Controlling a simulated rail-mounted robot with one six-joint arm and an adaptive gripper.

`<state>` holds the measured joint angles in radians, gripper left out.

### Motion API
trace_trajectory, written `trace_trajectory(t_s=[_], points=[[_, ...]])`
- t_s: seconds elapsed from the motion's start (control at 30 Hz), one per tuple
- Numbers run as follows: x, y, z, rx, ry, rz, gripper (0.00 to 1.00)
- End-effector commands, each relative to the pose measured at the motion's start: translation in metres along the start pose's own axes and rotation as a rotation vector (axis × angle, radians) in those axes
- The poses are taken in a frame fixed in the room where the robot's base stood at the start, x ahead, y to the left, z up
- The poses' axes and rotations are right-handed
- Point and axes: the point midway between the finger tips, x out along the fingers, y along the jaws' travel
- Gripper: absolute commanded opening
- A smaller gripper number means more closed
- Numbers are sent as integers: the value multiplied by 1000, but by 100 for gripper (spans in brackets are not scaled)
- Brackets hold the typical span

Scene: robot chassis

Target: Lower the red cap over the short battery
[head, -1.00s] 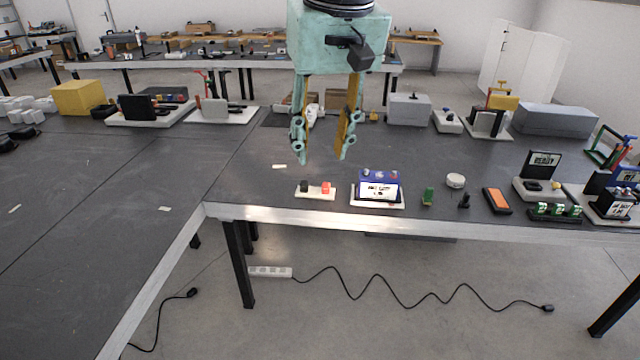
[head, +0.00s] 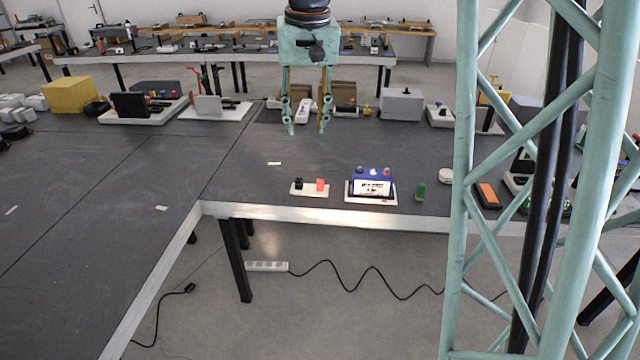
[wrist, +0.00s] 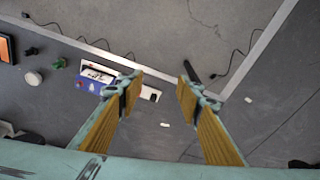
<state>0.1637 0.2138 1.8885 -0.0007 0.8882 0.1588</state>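The red cap (head: 320,184) sits beside a black cap (head: 299,183) on a small white tray (head: 308,193) near the table's front edge. A low blue battery (head: 373,173) with a white label stands on a white base (head: 351,197) just right of that tray. It also shows in the wrist view (wrist: 85,85). Two small posts show on its top; no cap is visible over them. My gripper (head: 306,130) is open and empty, pointing down above the table behind the caps. In the wrist view its fingers (wrist: 160,82) are spread, and the left one partly hides the cap tray.
A green block (head: 420,192), a white round piece (head: 446,176) and an orange-topped box (head: 488,195) lie right of the battery. My green lattice structure blocks the right side of the head view. The table left of the cap tray is mostly clear.

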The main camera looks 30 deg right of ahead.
Motion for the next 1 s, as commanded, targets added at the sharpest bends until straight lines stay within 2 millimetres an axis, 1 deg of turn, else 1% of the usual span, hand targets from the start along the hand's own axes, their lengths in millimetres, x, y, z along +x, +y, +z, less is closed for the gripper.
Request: trace_trajectory(t_s=[0.03, 0.1, 0.4, 0.67, 1.0], points=[[6, 1, -10, 8, -6, 2, 33], [13, 3, -22, 18, -12, 3, 33], [51, 13, -72, 63, -37, 11, 33], [90, 23, -112, 100, -59, 17, 33], [146, 40, -156, 151, -89, 25, 33]])
